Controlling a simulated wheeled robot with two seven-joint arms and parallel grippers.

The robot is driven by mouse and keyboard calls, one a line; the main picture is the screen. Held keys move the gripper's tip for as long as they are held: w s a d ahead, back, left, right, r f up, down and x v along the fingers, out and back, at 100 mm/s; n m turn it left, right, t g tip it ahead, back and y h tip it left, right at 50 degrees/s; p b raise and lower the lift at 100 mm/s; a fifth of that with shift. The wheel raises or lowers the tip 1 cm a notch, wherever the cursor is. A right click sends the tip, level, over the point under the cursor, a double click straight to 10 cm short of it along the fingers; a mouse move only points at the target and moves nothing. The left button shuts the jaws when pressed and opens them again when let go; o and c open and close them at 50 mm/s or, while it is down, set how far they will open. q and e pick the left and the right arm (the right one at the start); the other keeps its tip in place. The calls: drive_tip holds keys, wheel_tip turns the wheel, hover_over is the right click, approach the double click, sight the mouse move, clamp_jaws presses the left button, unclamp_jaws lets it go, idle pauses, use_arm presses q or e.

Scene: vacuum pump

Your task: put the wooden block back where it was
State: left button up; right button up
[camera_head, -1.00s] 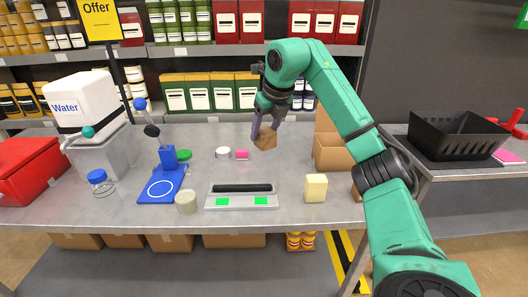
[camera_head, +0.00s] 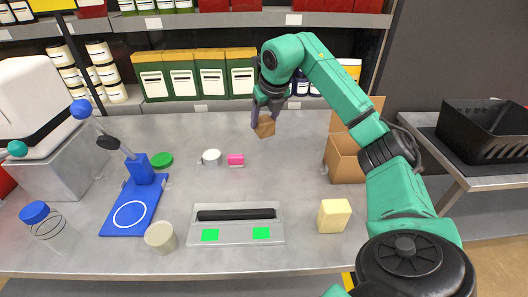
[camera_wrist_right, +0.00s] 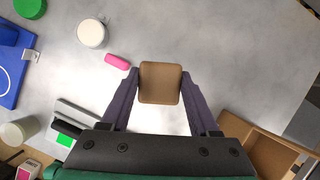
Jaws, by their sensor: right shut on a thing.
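The wooden block (camera_head: 265,127) is a small brown cube. My right gripper (camera_head: 267,112) is shut on it, near the back of the grey table (camera_head: 300,200). In the right wrist view the block (camera_wrist_right: 160,83) sits between the two purple-grey fingers of the gripper (camera_wrist_right: 160,90). From these views I cannot tell how far the block is above the table. My left gripper is not in view.
An open cardboard box (camera_head: 345,160) stands to the right. Bare table lies around the block.

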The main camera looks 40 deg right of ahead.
sight(269, 135)
drive_tip(key=f, duration=1.1)
drive_tip(key=shift+w+d+f+p, duration=0.2)
drive_tip(key=shift+w+f+p, duration=0.05)
drive_tip(key=shift+w+p, duration=0.05)
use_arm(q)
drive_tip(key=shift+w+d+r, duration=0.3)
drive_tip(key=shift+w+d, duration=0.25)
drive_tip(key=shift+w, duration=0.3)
use_arm(e)
drive_tip(key=shift+w+f, duration=0.1)
drive_tip(key=shift+f, duration=0.05)
drive_tip(key=o, duration=1.5)
drive_tip(key=shift+d, duration=0.1)
drive_tip(key=shift+c, duration=0.2)
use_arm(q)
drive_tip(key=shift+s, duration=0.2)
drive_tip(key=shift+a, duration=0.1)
use_arm(e)
drive_tip(key=shift+r, duration=0.25)
drive_tip(key=b+v, duration=0.1)
drive_tip(key=v, duration=1)
drive_tip(key=shift+s+r, duration=0.25)
drive_tip(key=shift+r, duration=0.05)
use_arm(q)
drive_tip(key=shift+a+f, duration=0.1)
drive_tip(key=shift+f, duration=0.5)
